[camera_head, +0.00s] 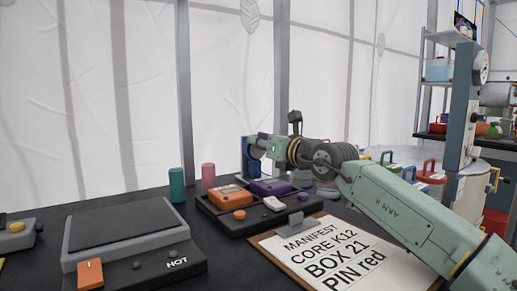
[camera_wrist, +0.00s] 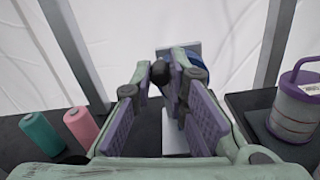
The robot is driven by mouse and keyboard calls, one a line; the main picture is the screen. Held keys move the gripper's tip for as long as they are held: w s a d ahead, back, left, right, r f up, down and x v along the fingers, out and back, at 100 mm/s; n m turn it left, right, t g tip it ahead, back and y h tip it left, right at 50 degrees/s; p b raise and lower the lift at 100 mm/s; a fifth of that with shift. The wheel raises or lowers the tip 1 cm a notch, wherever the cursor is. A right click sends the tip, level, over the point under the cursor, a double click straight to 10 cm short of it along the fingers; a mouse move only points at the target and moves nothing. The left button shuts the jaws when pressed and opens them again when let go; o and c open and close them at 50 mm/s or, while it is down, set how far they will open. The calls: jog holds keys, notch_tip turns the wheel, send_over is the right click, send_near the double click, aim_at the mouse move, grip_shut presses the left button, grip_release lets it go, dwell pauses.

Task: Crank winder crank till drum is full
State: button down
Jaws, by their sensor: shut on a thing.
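The winder stands against the tent wall at the back of the dark bench. In the wrist view a rounded blue part, seemingly the drum (camera_wrist: 197,58), is partly hidden behind my right finger. My gripper (camera_wrist: 161,75) has its purple-padded fingers on either side of a black knob (camera_wrist: 158,72), seemingly the crank handle, and is shut on it at the tips. The gripper also shows in the head view (camera_head: 257,150). How full the drum is cannot be told.
Teal (camera_head: 176,184) and pink (camera_head: 208,177) spools stand left of the winder. A black tray (camera_head: 238,222) with orange and purple devices, a manifest clipboard (camera_head: 325,250) and a hot plate (camera_head: 125,232) lie nearer. A purple-handled canister (camera_wrist: 297,112) stands right in the wrist view.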

jog(key=c, duration=1.6)
grip_release()
jog(key=shift+o, duration=0.2)
jog(key=v, duration=1.2)
